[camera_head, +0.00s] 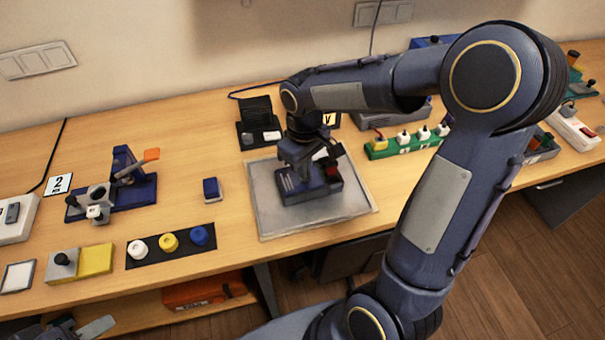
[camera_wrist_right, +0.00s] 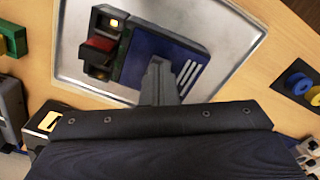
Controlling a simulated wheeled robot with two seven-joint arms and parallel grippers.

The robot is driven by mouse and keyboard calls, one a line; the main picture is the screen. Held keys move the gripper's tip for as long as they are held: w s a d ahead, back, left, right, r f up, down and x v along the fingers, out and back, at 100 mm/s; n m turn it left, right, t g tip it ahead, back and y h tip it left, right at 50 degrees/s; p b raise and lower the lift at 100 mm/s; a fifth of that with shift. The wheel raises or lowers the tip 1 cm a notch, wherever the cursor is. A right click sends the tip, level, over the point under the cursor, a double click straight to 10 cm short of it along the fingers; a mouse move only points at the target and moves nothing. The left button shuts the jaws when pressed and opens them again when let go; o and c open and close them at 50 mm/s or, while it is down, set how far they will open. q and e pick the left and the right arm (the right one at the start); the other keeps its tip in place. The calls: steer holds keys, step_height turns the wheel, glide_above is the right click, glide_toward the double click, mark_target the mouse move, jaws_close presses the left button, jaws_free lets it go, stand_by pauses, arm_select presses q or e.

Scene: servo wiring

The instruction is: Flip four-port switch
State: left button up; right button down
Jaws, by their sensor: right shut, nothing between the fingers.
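A dark blue box (camera_head: 308,190) with pale stripes sits on a grey metal tray (camera_head: 262,222). In the right wrist view, the blue box (camera_wrist_right: 165,52) has a black housing at its left side with a red rocker (camera_wrist_right: 99,44) between two yellowish openings. I cannot tell which way the rocker is tipped. My right gripper (camera_head: 300,162) points down over the box, its fingers shut and empty. In the wrist view its fingertips (camera_wrist_right: 158,68) are over the blue top, to the right of the rocker; contact is unclear. Part of my left gripper (camera_head: 88,328) shows at the bottom left.
A green power strip (camera_head: 405,142) with several plugs lies right of the tray. A black strip with white, yellow and blue knobs (camera_head: 170,243) and a small blue block (camera_head: 211,188) lie to the left. A blue lever fixture (camera_head: 130,180) stands further left. Bare wood lies around the small block.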

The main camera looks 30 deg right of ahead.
steer(key=shift+f, duration=0.4)
steer(key=shift+r, duration=0.1)
step_height(320, 180, up, 7)
steer(key=p, duration=0.5)
stand_by(0.3)
stand_by(0.4)
steer(key=s+a+r+m+t+y, duration=0.2)
steer(key=s, duration=0.6)
steer(key=s+a+r+m+t+y, duration=0.1)
steer(key=s+a+r+m+t, duration=0.1)
steer(key=s, duration=0.7)
steer(key=shift+r+m+t+y, duration=0.4)
steer(key=shift+r+m+t, duration=0.1)
steer(key=shift+r+t, duration=0.35)
